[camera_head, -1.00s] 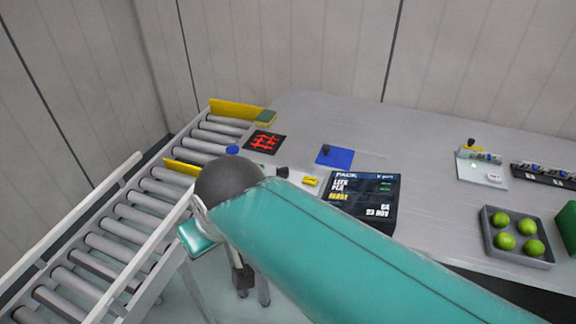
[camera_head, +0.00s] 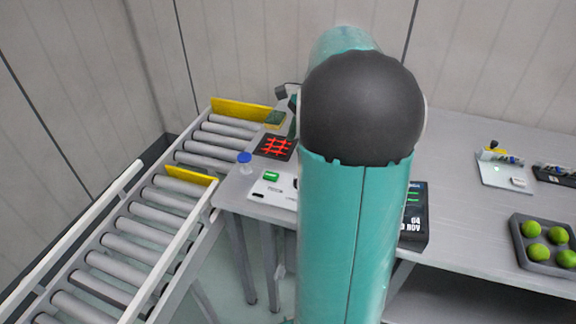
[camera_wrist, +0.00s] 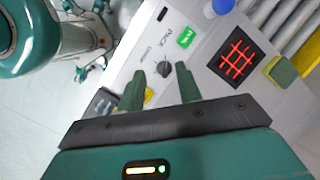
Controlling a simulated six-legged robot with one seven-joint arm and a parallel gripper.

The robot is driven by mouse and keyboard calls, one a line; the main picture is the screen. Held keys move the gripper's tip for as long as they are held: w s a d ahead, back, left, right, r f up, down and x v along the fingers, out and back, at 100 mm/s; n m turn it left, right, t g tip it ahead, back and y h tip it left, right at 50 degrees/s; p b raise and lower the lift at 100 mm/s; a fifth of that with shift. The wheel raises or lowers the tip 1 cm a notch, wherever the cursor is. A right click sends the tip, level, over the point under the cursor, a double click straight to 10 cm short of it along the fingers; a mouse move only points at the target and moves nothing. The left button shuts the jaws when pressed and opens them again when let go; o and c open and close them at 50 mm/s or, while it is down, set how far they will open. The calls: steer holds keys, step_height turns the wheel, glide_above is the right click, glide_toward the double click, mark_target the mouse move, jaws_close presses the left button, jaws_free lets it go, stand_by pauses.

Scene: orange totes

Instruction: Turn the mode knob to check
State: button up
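The mode knob (camera_wrist: 164,69) is a small dark knob on a pale control panel (camera_wrist: 207,77) in the wrist view. A printed word that looks like PACK and another too blurred to read lie beside it. My gripper (camera_wrist: 160,75) is open, its two green fingers spread, with the knob showing between and just beyond the fingertips. I cannot tell whether either finger touches it. Which way the knob points is unclear. In the head view my arm covers the gripper and most of the panel (camera_head: 268,198); the knob is largely hidden there.
A green button (camera_wrist: 186,38) and a blue-capped cylinder (camera_wrist: 222,5) are near the knob. A red-grid black plate (camera_wrist: 237,55) and a sponge (camera_wrist: 281,71) lie beyond. A roller conveyor (camera_head: 130,235) runs at left. A tray of green balls (camera_head: 545,245) stands at right.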

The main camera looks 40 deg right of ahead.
steer(key=s+d+f+m+y, duration=0.15)
steer(key=d+f+m, duration=0.25)
steer(key=d, duration=0.4)
steer(key=shift+h, duration=0.25)
steer(key=x, duration=1.3)
steer(key=shift+a+f, duration=0.1)
steer(key=shift+a, duration=0.15)
steer(key=shift+n, duration=0.3)
jaws_close()
